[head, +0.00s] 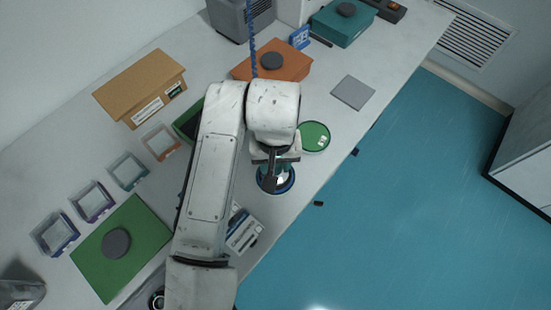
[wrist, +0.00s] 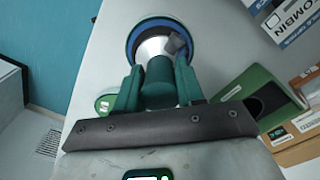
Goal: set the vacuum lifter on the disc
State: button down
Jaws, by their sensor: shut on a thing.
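My gripper (wrist: 158,76) has its two green fingers shut on the green handle of the vacuum lifter (wrist: 159,92). Beyond the handle the lifter shows a silvery flared part and a dark lever. A round disc with a blue rim (wrist: 134,34) lies just beyond, around the lifter's far end in the picture. I cannot tell whether the lifter touches it. In the head view the blue-rimmed disc (head: 289,186) is under my gripper, near the table's front edge, partly hidden by the gripper and lifter. A green round disc (head: 315,135) lies beside it, up and right.
An orange box (head: 292,70), a grey square plate (head: 353,92) and a teal box (head: 340,28) stand farther back. A green box (head: 138,232) and several small trays (head: 128,171) are at left. A white labelled box (head: 243,232) is close by my arm.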

jog(key=shift+f, duration=0.15)
jog(key=c, duration=0.7)
grip_release()
notch_tip(320, 180, up, 12)
jog(key=shift+r+b, duration=0.1)
jog(key=shift+b, duration=0.6)
